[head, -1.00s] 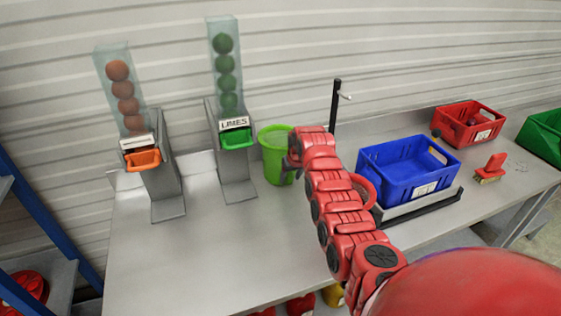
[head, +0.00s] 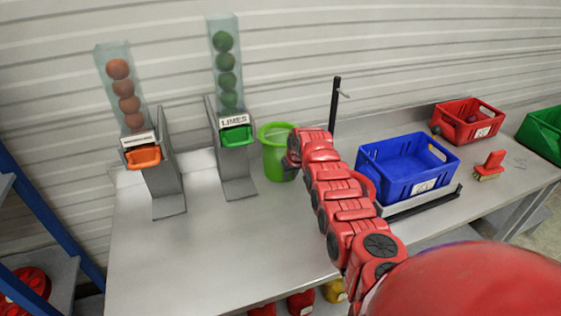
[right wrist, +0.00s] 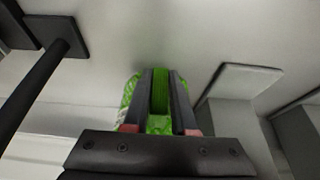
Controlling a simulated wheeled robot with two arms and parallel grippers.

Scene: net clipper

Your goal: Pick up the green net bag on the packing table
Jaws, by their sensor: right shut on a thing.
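The green net bag (head: 275,163) looks like a bright green tub with an open round rim, at the back of the packing table (head: 215,255), just right of the limes dispenser. My right gripper (head: 291,160) is at its right side, mostly hidden behind my own wrist. In the right wrist view, the two dark fingers (right wrist: 160,78) are shut on green material, and the bag (right wrist: 131,92) shows beyond and beside them. Whether its bottom touches the table is hard to tell. My left gripper is not in view.
The limes dispenser (head: 237,172) and an orange-fruit dispenser (head: 163,190) stand left of the bag. A thin black post (head: 336,105) rises behind my right arm. A blue crate (head: 405,170), a red crate (head: 465,122) and a red brush (head: 490,164) are on the right. The front left tabletop is clear.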

